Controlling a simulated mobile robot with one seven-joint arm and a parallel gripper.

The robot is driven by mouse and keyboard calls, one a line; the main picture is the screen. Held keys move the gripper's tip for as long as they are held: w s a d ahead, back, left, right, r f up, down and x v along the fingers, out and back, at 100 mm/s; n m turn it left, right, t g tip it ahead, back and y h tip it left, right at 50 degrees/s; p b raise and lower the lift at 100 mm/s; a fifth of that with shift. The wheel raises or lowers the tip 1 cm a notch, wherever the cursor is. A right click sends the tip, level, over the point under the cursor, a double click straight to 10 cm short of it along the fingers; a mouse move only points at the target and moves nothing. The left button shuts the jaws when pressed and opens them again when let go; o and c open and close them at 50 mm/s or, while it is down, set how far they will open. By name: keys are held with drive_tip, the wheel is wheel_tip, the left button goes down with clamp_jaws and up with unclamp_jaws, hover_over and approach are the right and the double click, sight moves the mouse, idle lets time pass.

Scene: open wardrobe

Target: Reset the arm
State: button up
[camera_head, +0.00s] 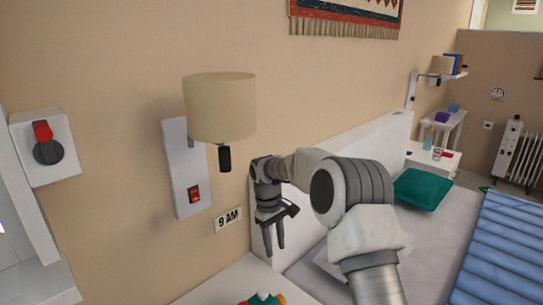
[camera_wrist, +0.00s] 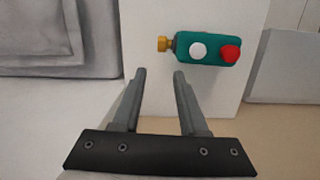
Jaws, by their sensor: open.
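My arm reaches out over the bed in the head view. My gripper (camera_head: 273,240) hangs pointing down near the wall, beside the bed's white headboard. In the wrist view my gripper (camera_wrist: 160,75) has its two fingers apart with nothing between them. Beyond the fingertips lies a green object (camera_wrist: 215,48) with a white knob, a red knob and a yellow end, on a white surface (camera_wrist: 150,20). In the head view the green object (camera_head: 262,299) is partly cut off at the bottom edge.
A wall lamp (camera_head: 220,105) and its switch plate (camera_head: 187,165) are left of my gripper. The bed (camera_head: 435,235) has a green pillow (camera_head: 422,189) and a blue cover (camera_head: 505,250). A red-knobbed box (camera_head: 45,145) is at left.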

drive_tip(key=s+d+r+m+t, duration=0.2)
drive_tip(key=s+d+r, duration=0.2)
drive_tip(key=s+r, duration=0.4)
drive_tip(key=s+d+r+m+t, duration=0.1)
drive_tip(key=s+d+r, duration=0.2)
drive_tip(key=s+r, duration=0.5)
drive_tip(key=s+d+r+m+t+y, duration=0.1)
drive_tip(key=s+d+m+t, duration=0.15)
drive_tip(key=s, duration=0.65)
drive_tip(key=s+d+r+m+t, duration=0.1)
drive_tip(key=s+d+r+m, duration=0.15)
drive_tip(key=s, duration=0.65)
wheel_tip(320, 180, up, 10)
drive_tip(key=p, duration=1)
drive_tip(key=shift+s+d+f, duration=0.2)
drive_tip(key=shift+d+f, duration=0.05)
drive_tip(key=shift+d, duration=0.2)
